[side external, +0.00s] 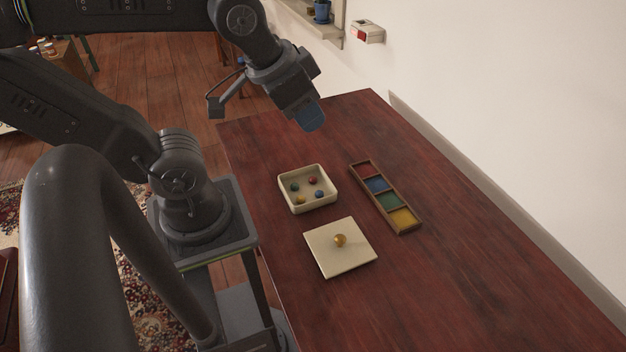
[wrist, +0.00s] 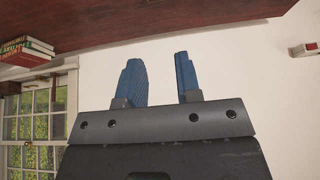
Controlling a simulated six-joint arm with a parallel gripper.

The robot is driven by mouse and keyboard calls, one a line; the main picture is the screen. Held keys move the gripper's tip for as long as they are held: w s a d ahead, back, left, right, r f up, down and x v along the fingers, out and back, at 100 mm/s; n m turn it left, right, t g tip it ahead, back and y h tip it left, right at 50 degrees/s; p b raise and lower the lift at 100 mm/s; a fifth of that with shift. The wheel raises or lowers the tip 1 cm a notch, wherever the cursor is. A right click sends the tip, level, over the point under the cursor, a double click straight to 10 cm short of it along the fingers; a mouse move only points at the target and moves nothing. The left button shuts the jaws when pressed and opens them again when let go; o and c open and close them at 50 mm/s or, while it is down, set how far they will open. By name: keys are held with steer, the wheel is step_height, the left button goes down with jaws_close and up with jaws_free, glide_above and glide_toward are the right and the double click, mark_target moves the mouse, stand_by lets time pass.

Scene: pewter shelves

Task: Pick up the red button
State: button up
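A red button (side external: 312,181) lies in a cream square box (side external: 293,208) on the dark red table. Two blue-green buttons and a yellow button (side external: 300,199) lie in the same box. A square cream lid (side external: 338,262) with a round gold knob (side external: 340,240) lies flat on the table in front of the box. My gripper (side external: 312,118) is above the far part of the table, away from the box. In the wrist view its two blue fingers (wrist: 160,72) are apart with nothing between them. The wrist view does not show the box or buttons.
A wooden tray (side external: 408,230) with red, blue, green and yellow compartments lies right of the box. The wall (side external: 480,80) runs along the table's right side. The near right of the table (side external: 480,290) is clear.

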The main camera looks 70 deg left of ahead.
steer(key=w+a+f+g, duration=0.2)
steer(key=w+a+f, duration=0.3)
steer(key=w, duration=0.1)
steer(key=g, duration=0.4)
glide_above(313, 178)
step_height(313, 178, down, 16)
step_height(313, 178, down, 8)
steer(key=shift+r, duration=0.2)
steer(key=shift+f, duration=2.85)
jaws_close()
